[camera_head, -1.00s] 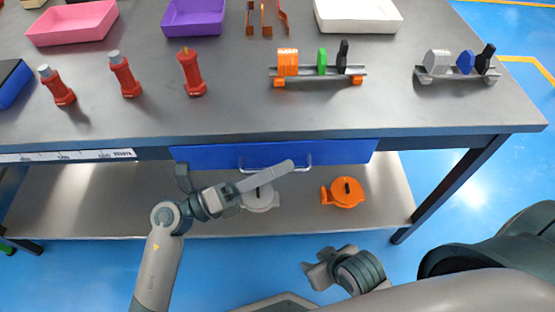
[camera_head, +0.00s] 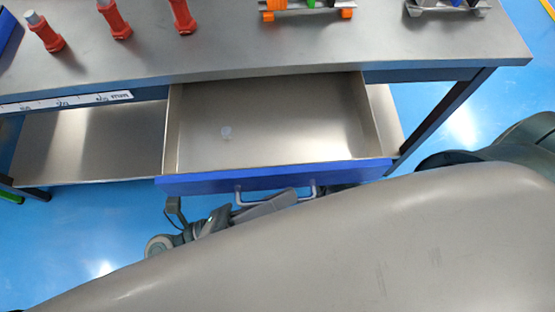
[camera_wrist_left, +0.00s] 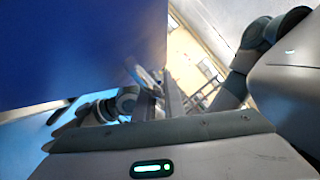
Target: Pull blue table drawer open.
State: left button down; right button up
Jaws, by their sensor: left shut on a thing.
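The blue table drawer (camera_head: 280,178) stands pulled well out from under the grey table, its inside showing in the head view. Its metal handle (camera_head: 315,189) is on the blue front, partly hidden. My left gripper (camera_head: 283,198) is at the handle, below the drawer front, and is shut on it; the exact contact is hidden. In the left wrist view the blue drawer front (camera_wrist_left: 80,50) fills the upper left. My right gripper cannot be made out; a large arm link of mine covers the lower part of the head view.
Red tools (camera_head: 115,19) and racks (camera_head: 305,8) stand on the table (camera_head: 220,50). A lower shelf (camera_head: 90,145) shows to the left. The table leg (camera_head: 445,115) is at the right.

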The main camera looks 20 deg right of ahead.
pick_arm(q)
jog(key=shift+s+a, duration=0.1)
jog(key=shift+s, duration=0.15)
jog(key=c, duration=2.1)
grip_release()
jog(key=shift+w+a+f, duration=0.1)
